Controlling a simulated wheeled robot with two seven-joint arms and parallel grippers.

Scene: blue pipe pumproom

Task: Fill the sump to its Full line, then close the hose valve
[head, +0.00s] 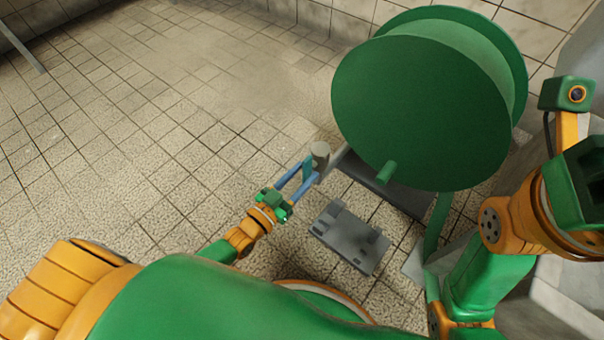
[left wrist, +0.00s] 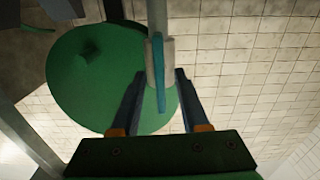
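A grey valve body (head: 320,155) sits at the end of a grey pipe in front of the green hose reel. Its teal lever (head: 307,169) points back toward my left gripper (head: 303,178). The fingers are apart, one on each side, with a visible gap to the lever. My right arm shows at the right of the head view, but its fingers do not show. I cannot make out a sump or Full line.
The large green hose reel (head: 415,110) with a short handle stands at the right; it also shows in the left wrist view (left wrist: 95,85). A grey plate with raised parts (head: 348,237) lies on the tiled floor below the valve. Open floor lies to the left.

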